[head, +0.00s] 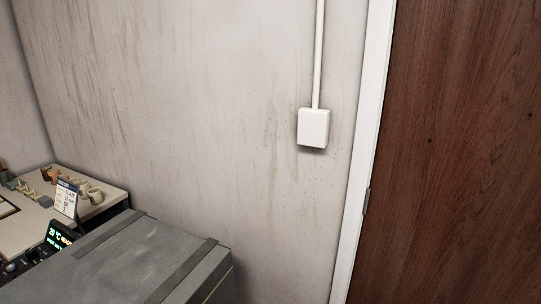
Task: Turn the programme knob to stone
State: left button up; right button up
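No programme knob can be made out clearly. A dark control panel with a lit display (59,238) shows at the lower left, reading about 20 °C in green and yellow. Small dark round shapes (11,267) sit below and left of the display. They may be knobs, but they are too small and cut off to tell any setting. The panel is beside a large grey box (140,258) with dark straps across its top. Neither of my grippers is in view.
A pale worktop (40,227) at the left holds small clay pieces, cups (95,195) and an upright printed card (67,199). A stained wall (180,90) carries a white box (313,127) with a conduit. A shut brown door (460,150) fills the right.

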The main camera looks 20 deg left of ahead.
aim_at(30, 254)
jog(key=k+j, duration=0.1)
jog(key=j, duration=0.35)
jog(key=k+j, duration=0.1)
jog(key=j, duration=0.4)
jog(key=k+j, duration=0.1)
jog(key=j, duration=0.35)
jog(key=k+j, duration=0.15)
jog(key=j, duration=0.3)
jog(key=k+j, duration=0.1)
jog(key=j, duration=0.4)
jog(key=k+j, duration=0.1)
jog(key=j, duration=0.35)
jog(key=k+j, duration=0.1)
jog(key=j, duration=0.35)
jog(key=k+j, duration=0.1)
jog(key=j, duration=0.4)
